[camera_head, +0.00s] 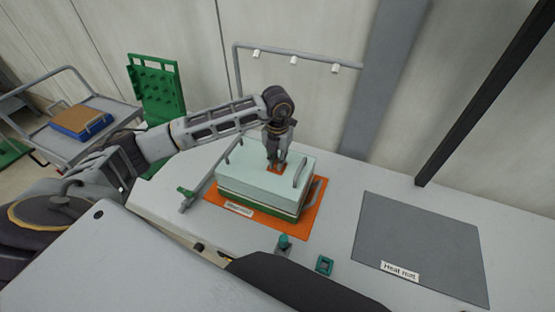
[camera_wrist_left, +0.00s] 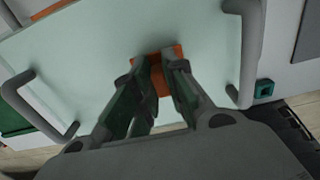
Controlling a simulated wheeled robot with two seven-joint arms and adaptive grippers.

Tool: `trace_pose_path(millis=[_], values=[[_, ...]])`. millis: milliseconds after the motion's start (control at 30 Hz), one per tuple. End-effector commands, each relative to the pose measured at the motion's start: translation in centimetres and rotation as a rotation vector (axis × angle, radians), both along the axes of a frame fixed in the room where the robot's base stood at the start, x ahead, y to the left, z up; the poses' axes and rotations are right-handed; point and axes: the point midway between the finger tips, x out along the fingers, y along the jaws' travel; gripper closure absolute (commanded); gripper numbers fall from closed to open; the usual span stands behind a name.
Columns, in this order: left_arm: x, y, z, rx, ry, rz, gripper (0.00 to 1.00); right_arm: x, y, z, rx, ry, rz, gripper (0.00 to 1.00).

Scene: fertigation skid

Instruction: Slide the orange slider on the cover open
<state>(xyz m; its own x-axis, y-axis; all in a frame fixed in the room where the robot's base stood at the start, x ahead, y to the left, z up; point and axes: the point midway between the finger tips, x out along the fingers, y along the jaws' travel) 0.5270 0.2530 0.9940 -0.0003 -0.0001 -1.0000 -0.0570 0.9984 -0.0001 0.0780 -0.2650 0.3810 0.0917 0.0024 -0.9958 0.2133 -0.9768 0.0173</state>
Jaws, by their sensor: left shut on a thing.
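The cover (camera_head: 262,178) is a pale mint lid on a green-based box that stands on an orange mat (camera_head: 315,208). A grey handle (camera_head: 301,172) rises at its right end. The orange slider (camera_head: 284,169) lies on the cover's top, partly hidden under my left gripper (camera_head: 275,163). In the left wrist view the orange slider (camera_wrist_left: 158,58) shows around the fingertips, and the cover (camera_wrist_left: 100,45) has a handle on each side. My left gripper points down from above and is shut on the slider. My right gripper is not in view.
A grey heat mat (camera_head: 420,245) lies flat and empty on the table at the right. Small teal parts (camera_head: 324,265) sit near the table's front. A grey pipe frame (camera_head: 290,56) with white fittings stands behind. A cart (camera_head: 80,125) stands at the far left.

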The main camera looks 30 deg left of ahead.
Motion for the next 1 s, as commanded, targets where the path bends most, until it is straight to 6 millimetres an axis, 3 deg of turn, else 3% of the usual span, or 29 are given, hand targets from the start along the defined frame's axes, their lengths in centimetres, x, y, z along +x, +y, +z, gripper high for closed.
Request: trace_pose_path(millis=[167, 700, 1000], values=[[0.0, 0.6, 0.0, 0.0, -0.001, 0.002, 1.0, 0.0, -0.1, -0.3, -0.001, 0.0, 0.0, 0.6], [-0.3, 5.9, -0.1, 0.001, -0.001, 0.001, 1.0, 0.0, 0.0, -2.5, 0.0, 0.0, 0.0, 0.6], [-0.3, 6.2, 0.0, 0.0, 0.0, 0.0, 1.0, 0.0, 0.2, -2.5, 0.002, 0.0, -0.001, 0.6]])
